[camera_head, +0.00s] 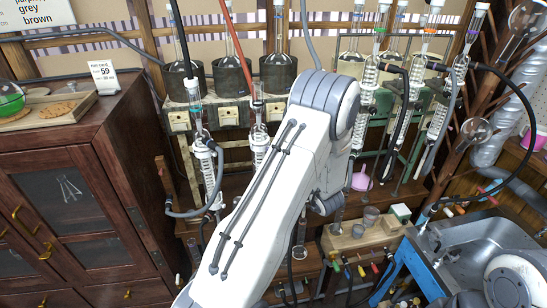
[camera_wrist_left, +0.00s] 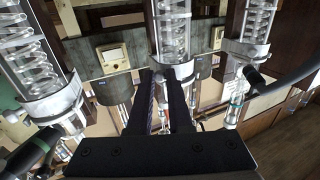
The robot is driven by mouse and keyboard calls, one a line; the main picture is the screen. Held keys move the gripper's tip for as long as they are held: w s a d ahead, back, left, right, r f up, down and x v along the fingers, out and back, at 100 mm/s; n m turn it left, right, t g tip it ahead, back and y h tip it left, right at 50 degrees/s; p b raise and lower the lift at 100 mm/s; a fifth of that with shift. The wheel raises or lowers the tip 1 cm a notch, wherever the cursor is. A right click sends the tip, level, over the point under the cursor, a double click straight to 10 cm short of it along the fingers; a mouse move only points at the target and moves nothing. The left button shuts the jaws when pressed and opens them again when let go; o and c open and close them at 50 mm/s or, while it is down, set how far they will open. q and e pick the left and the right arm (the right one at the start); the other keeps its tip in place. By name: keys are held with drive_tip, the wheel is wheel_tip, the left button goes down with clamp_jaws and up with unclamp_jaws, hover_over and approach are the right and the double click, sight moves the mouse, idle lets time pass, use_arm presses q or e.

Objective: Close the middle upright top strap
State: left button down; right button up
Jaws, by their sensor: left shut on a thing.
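In the left wrist view, my left gripper (camera_wrist_left: 165,78) has its two black fingers close together at a pale metal strap (camera_wrist_left: 182,72) around a glass column (camera_wrist_left: 175,30) in the middle. The fingers cover part of the strap, so I cannot tell whether it is fully closed. Similar collars hold the glass coil columns to the left (camera_wrist_left: 30,65) and right (camera_wrist_left: 255,20). In the head view my left arm crosses the centre, hiding the gripper and this strap. My right gripper is not in view.
In the head view, glass columns with hoses stand left (camera_head: 207,165) and right (camera_head: 368,85) of my arm. Round flasks sit in dark heaters (camera_head: 232,76) behind. A wooden cabinet (camera_head: 75,190) stands left. A metal sink (camera_head: 470,250) and blue frame (camera_head: 410,270) are lower right.

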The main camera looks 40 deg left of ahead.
use_arm(q)
drive_tip(key=shift+w+n+g, duration=0.15)
drive_tip(key=shift+n+g, duration=0.15)
drive_tip(key=shift+g, duration=0.2)
drive_tip(key=c, duration=0.8)
unclamp_jaws()
drive_tip(key=shift+c, duration=0.2)
drive_tip(key=b+v, duration=0.3)
drive_tip(key=v, duration=0.7)
drive_tip(key=shift+d+b, duration=0.2)
drive_tip(key=shift+b, duration=0.15)
